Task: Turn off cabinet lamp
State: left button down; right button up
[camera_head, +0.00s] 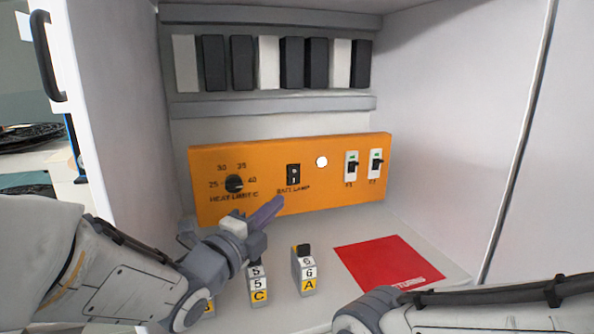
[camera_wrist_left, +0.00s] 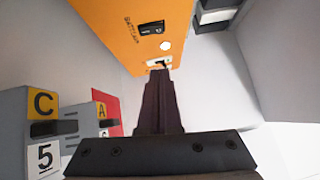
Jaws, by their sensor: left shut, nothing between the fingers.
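The orange panel (camera_head: 220,205) stands at the back of the cabinet. Its black rocker switch (camera_head: 293,174) has a label below that seems to read "BATT LAMP". A bright white round light (camera_head: 321,161) sits to the right of the switch. My left gripper (camera_head: 268,210) is shut and empty, in front of the panel and below the switch, seemingly apart from it. In the left wrist view, the switch (camera_wrist_left: 151,28) and white light (camera_wrist_left: 165,45) show beyond the shut fingers (camera_wrist_left: 158,95). My right arm shows at the lower right; its gripper is out of view.
A dial (camera_head: 234,183) sits left on the panel, and two breakers (camera_head: 351,165) (camera_head: 376,163) sit right. Labelled blocks (camera_head: 305,272) (camera_head: 258,284) stand on the cabinet floor near my left gripper. A red mat (camera_head: 388,264) lies right. The open door (camera_head: 105,110) is at left.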

pick_arm(q)
jog(key=w+p, duration=0.1)
jog(key=p, duration=0.7)
send_near(299, 171)
jog(key=x, duration=0.5)
jog(key=shift+s+d+r, duration=0.1)
jog(key=shift+d+r, duration=0.05)
jog(key=shift+d, duration=0.25)
jog(key=shift+w+a, duration=0.15)
jog(key=shift+w, duration=0.4)
jog(key=shift+p, duration=0.3)
jog(key=shift+w+r, duration=0.1)
jog(key=shift+w, duration=0.1)
jog(key=shift+s, duration=0.1)
